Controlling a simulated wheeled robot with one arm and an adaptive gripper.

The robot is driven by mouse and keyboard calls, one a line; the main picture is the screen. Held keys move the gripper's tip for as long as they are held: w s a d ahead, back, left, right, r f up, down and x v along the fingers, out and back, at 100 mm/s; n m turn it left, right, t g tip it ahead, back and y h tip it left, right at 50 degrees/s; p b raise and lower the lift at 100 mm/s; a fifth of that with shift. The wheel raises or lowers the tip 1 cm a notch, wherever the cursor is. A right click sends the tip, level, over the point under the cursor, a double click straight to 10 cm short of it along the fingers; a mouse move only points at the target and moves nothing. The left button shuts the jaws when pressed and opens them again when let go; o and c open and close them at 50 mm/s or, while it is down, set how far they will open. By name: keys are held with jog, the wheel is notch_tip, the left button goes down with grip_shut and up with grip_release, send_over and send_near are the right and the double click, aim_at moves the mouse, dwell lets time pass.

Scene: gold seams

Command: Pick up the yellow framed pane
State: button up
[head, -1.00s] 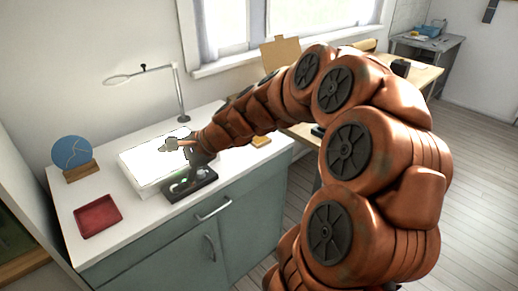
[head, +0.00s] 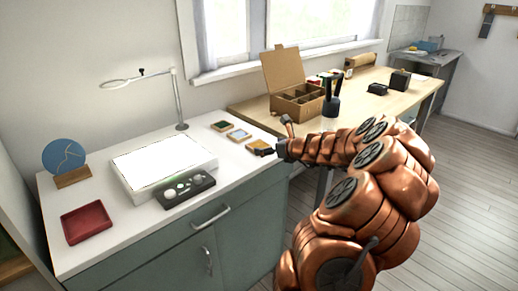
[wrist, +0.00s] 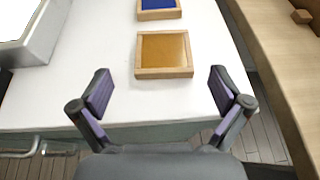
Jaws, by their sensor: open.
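The yellow framed pane (wrist: 165,49) lies flat on the white counter in the wrist view, an amber square in a light wooden frame. It lies just beyond my fingertips, centred between them. In the head view the yellow pane (head: 256,144) is near the counter's right end, partly hidden by my gripper. My gripper (wrist: 161,90) is open and empty, its two purple-padded fingers spread wider than the frame. In the head view my gripper (head: 271,151) is at the pane; its height above the counter is hard to tell.
A blue framed pane (wrist: 157,4) lies just beyond the yellow one, with a green pane (head: 220,125) farther back. A wooden table (head: 245,110) with an open cardboard box (head: 297,107) stands beyond.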

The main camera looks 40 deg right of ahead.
aim_at(258, 145)
jog(key=x, duration=0.4)
jog(key=shift+w+d+f, duration=0.2)
jog(key=shift+d, duration=0.05)
jog(key=shift+w, duration=0.4)
jog(key=shift+c, duration=0.4)
jog(key=c, duration=1.1)
